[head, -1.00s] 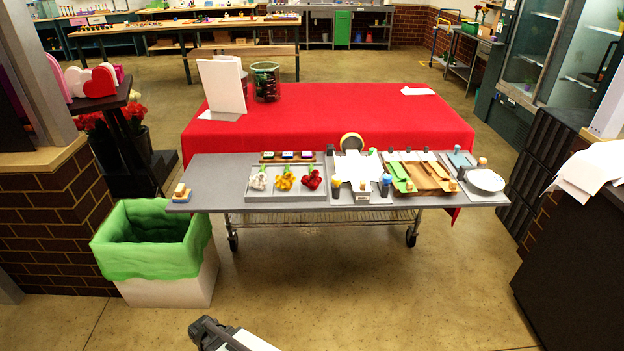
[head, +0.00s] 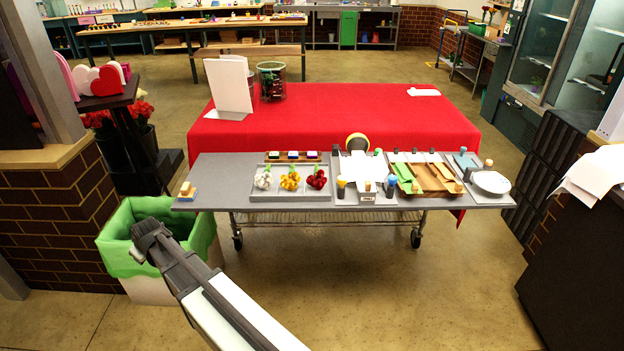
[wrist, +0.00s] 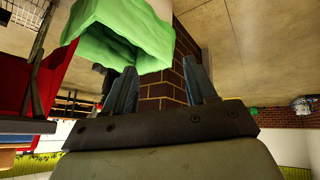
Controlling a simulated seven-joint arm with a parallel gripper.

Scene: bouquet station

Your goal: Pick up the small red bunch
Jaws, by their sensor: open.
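The small red bunch (head: 317,180) lies in the right part of a shallow grey tray (head: 292,195) on the grey cart. A yellow bunch (head: 290,181) lies to its left, and a white bunch (head: 263,181) lies further left. My gripper (head: 140,240) is in front of the green-lined bin, well to the left of the tray and nearer to me. In the wrist view my gripper (wrist: 163,82) shows two fingers apart with nothing between them. The bunches are not seen in the wrist view.
The bin with a green liner (head: 118,258) stands left of the cart, close to my gripper; it fills the upper wrist view (wrist: 115,30). A sponge or block (head: 186,190) sits at the cart's left end. Bottles, a tape roll (head: 357,143) and a wooden board (head: 432,178) crowd its right half.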

